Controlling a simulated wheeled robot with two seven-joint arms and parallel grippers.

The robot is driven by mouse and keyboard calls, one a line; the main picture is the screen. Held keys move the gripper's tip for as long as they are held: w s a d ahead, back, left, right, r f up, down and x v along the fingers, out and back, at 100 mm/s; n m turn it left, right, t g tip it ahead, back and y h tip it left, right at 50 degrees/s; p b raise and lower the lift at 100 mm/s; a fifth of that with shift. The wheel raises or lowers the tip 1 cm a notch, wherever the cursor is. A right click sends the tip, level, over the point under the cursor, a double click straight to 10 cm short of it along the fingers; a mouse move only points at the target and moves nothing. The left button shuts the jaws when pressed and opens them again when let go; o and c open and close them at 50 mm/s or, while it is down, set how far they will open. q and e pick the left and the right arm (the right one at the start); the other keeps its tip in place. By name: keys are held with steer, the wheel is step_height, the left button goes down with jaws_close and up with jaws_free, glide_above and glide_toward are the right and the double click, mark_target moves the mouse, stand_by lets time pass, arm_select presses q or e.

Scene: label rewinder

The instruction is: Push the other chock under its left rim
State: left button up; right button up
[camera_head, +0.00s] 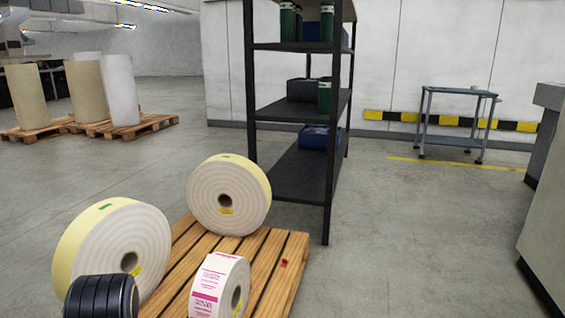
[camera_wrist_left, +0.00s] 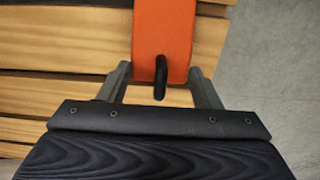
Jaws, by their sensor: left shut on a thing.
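An orange chock (camera_wrist_left: 164,30) with a black loop handle (camera_wrist_left: 160,78) lies over wooden slats in the left wrist view. My left gripper (camera_wrist_left: 159,70) is shut on this chock, one finger on each side of it. No roll rim shows in that view, so its distance from a roll cannot be told. In the head view a large yellow-edged roll (camera_head: 110,245) stands at the left, another (camera_head: 228,195) stands at the back of the pallet, and a smaller pink-printed label roll (camera_head: 219,287) stands in front. Neither gripper shows in the head view.
The wooden pallet (camera_head: 262,270) carries the rolls; a small red thing (camera_head: 284,263) lies near its right edge, too small to identify. A black shelf rack (camera_head: 297,175) stands behind. The floor (camera_head: 420,250) to the right is clear up to a grey machine (camera_head: 548,230).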

arm_select(q)
steer(key=shift+r, duration=0.1)
steer(key=shift+r+p, duration=3.25)
steer(key=shift+r, duration=0.15)
